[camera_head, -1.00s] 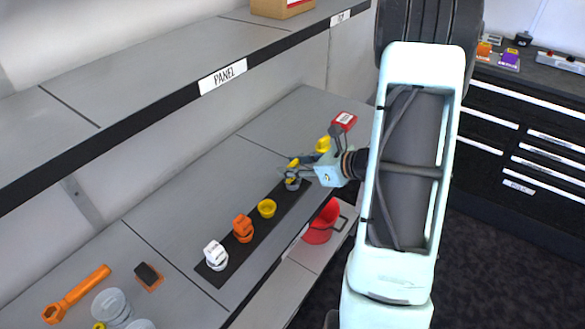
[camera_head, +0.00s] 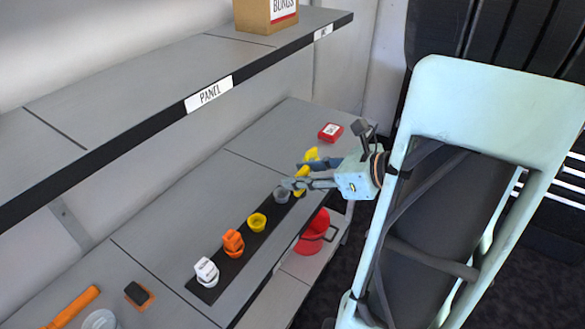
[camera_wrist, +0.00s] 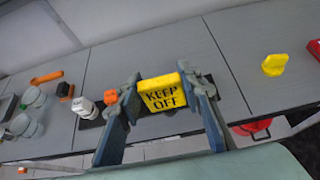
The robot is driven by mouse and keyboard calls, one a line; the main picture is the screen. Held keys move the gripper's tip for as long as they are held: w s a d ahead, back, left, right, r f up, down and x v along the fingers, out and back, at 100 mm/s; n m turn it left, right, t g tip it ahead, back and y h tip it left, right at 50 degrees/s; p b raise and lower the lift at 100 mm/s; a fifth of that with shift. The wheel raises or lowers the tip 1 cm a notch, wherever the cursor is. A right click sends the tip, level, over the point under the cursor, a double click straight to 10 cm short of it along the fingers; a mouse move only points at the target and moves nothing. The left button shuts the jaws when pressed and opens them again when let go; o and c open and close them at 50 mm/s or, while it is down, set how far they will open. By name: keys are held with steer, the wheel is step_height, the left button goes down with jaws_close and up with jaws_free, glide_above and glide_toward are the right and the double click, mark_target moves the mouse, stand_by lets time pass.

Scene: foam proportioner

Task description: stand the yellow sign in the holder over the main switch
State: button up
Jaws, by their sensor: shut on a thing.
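A yellow sign reading "KEEP OFF" (camera_wrist: 163,93) is held between the fingers of my gripper (camera_wrist: 160,88) in the wrist view. In the head view, the sign (camera_head: 301,183) shows partly between the fingertips of my gripper (camera_head: 297,181). A black strip (camera_head: 230,262) on the bench carries a row of round holders. The grey holder (camera_head: 281,196) is at its far end, just left of and below my fingertips, and looks empty. The yellow holder (camera_head: 257,222) beside it also looks empty. I cannot tell which holder is over the main switch.
Orange (camera_head: 233,242) and white (camera_head: 206,271) pieces stand farther along the strip. Another yellow piece (camera_head: 310,155) and a red box (camera_head: 330,132) lie beyond my gripper. A red bucket (camera_head: 315,232) is below the bench edge. The PANEL shelf (camera_head: 150,95) overhangs behind.

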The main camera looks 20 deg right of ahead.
step_height(320, 180, up, 6)
steer(key=s+p, duration=0.2)
steer(key=p, duration=0.2)
steer(key=shift+p, duration=0.3)
